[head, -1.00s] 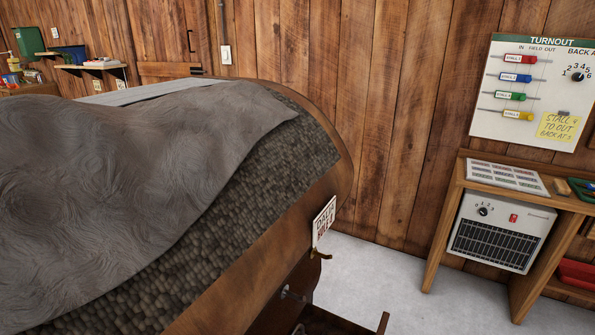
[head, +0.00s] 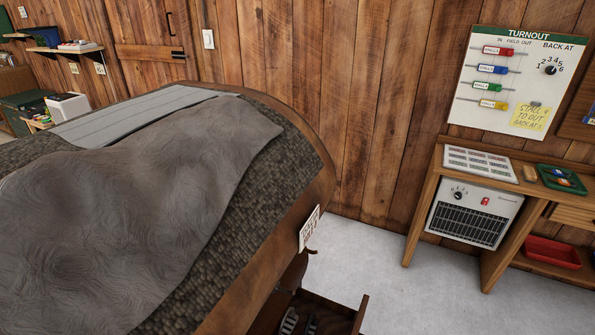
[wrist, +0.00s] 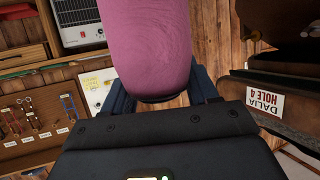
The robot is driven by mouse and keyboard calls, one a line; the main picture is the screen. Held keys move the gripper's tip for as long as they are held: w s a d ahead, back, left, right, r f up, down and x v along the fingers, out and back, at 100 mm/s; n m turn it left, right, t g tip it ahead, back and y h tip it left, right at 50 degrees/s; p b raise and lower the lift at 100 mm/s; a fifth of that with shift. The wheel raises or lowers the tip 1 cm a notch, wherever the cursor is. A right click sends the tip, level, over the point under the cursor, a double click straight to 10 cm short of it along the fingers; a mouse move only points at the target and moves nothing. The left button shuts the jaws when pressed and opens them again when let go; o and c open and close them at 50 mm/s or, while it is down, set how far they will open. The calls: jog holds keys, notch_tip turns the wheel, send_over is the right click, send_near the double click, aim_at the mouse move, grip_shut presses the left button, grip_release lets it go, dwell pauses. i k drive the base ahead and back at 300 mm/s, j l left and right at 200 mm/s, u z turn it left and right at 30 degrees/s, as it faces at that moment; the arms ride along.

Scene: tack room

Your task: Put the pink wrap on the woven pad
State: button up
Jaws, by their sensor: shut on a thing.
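My gripper (wrist: 163,96) shows in the wrist view, its dark fingers on either side of the pink wrap (wrist: 150,42). It is shut on the wrap, a rounded, textured pink roll that reaches past the top of the picture. Neither the gripper nor the wrap shows in the head view. There, a dark pad with a woven-looking, knobbly surface (head: 292,150) lies over a curved brown wooden rack (head: 318,170). A rumpled grey cloth (head: 120,220) covers much of this pad. A paler grey ribbed strip (head: 130,115) lies along its far side.
A name sign (head: 309,229) hangs on the rack's end, above an open drawer (head: 320,315). At right, a wooden bench (head: 424,195) holds a heater (head: 474,212), with a turnout board (head: 518,82) above. Pale floor (head: 370,245) is clear between rack and bench.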

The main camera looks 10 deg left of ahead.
aim_at(43, 170)
jog(key=i+l+u, duration=0.15)
jog(key=l+u, duration=0.2)
jog(key=i+l+u, duration=0.15)
jog(key=u, duration=0.15)
jog(key=l, duration=0.1)
